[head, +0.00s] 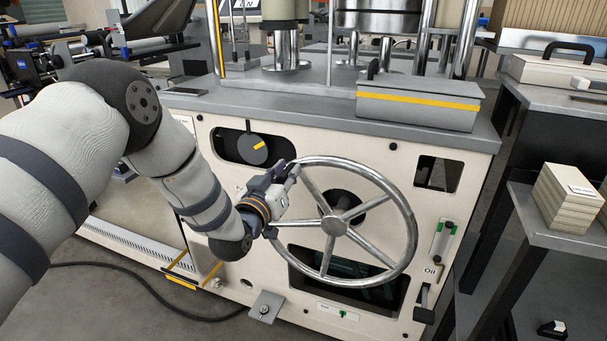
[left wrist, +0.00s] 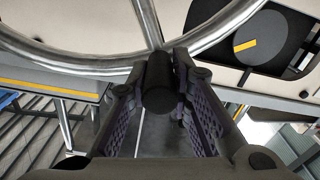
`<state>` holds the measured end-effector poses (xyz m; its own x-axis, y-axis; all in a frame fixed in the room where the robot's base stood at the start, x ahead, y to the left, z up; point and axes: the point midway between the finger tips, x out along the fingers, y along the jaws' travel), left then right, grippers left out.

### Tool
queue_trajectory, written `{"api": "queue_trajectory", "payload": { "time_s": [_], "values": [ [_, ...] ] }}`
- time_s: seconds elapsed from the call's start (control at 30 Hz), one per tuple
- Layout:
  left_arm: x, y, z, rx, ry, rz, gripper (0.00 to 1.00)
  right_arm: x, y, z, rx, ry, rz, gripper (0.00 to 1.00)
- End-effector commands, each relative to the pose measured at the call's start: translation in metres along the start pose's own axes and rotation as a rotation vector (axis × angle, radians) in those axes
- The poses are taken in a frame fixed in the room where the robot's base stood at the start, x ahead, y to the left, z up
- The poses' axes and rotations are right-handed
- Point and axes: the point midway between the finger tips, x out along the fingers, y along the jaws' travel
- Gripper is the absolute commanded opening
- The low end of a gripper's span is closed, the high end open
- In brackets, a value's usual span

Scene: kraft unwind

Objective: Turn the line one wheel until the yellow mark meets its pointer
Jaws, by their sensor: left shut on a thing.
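The wheel (head: 334,226) is a large shiny metal handwheel with several spokes on the cream machine front. My left gripper (head: 287,175) is at the wheel's upper left rim. In the left wrist view its fingers are shut on a dark cylindrical handle (left wrist: 158,84) beside the rim (left wrist: 72,62). A dark round dial (head: 250,152) sits in a cutout up and left of the wheel. Its yellow mark (head: 260,146) points up and right; it also shows in the left wrist view (left wrist: 245,46). A small dark tab stands above the dial; I cannot tell if it is the pointer. My right gripper is out of view.
A grey box with a yellow stripe (head: 418,101) stands on the machine's top ledge. A side shelf at right holds a stack of cream blocks (head: 567,198). A black cable (head: 150,290) lies on the floor at left. A grey bracket (head: 266,307) sits below the wheel.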

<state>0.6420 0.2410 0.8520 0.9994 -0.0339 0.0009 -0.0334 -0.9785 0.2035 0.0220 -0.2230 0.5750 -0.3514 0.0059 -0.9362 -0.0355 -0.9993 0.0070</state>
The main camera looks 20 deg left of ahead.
Motion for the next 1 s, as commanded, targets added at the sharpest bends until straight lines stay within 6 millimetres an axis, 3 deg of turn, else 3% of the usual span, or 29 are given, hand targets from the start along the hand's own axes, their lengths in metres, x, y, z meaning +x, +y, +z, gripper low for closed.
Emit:
{"api": "queue_trajectory", "payload": {
  "time_s": [0.2, 0.5, 0.8, 1.0],
  "values": [
    [-0.001, -0.042, 0.023, -0.205, -0.006, -0.01, 0.0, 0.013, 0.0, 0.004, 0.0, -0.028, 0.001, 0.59],
    [-0.002, -0.086, 0.061, -0.489, -0.008, -0.011, 0.0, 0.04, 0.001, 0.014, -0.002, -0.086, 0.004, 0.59],
    [-0.002, -0.116, 0.102, -0.752, -0.007, -0.01, 0.0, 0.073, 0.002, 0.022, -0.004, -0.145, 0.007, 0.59],
    [-0.002, -0.126, 0.124, -0.886, -0.007, -0.008, 0.0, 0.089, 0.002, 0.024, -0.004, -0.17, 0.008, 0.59]
  ]
}}
